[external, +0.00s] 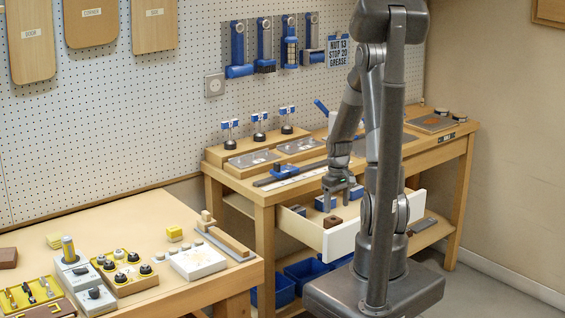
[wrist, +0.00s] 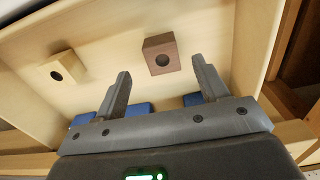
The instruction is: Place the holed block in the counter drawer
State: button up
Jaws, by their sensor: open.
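The counter drawer (external: 345,240) is pulled out under the wooden counter, its white front facing the room. A dark brown block with a round hole (wrist: 162,54) lies on the drawer floor; it also shows in the external view (external: 332,221). A paler wooden block with a hole (wrist: 62,68) lies farther left in the wrist view. My gripper (external: 338,203) is over the drawer, pointing down. In the wrist view my gripper (wrist: 161,68) has its fingers apart with nothing between them, and the brown block appears just beyond the fingertips, apart from them.
Blue blocks (wrist: 138,108) are also in the drawer, partly hidden by my gripper. The drawer walls stand close around it. Metal trays and a blue-handled tool (external: 283,171) lie on the counter above. Blue bins (external: 305,270) stand on the shelf below.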

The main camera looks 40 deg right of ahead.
aim_at(336, 220)
jog(key=s+a+r+t, duration=0.1)
jog(key=a+r, duration=0.2)
jog(key=r, duration=0.4)
jog(key=s+a+r+t+h, duration=0.1)
jog(key=a+r, duration=0.3)
jog(key=r, duration=0.2)
jog(key=s+a+r, duration=0.1)
jog(key=a+r, duration=0.2)
jog(key=r, duration=0.4)
jog(key=s+a+r+t+y, duration=0.1)
jog(key=s+a+r+t, duration=0.2)
jog(key=s+a+r, duration=0.5)
jog(key=shift+s+a+r+t, duration=0.2)
jog(key=shift+s+r+t, duration=0.15)
jog(key=shift+s, duration=0.75)
jog(key=shift+o, duration=0.5)
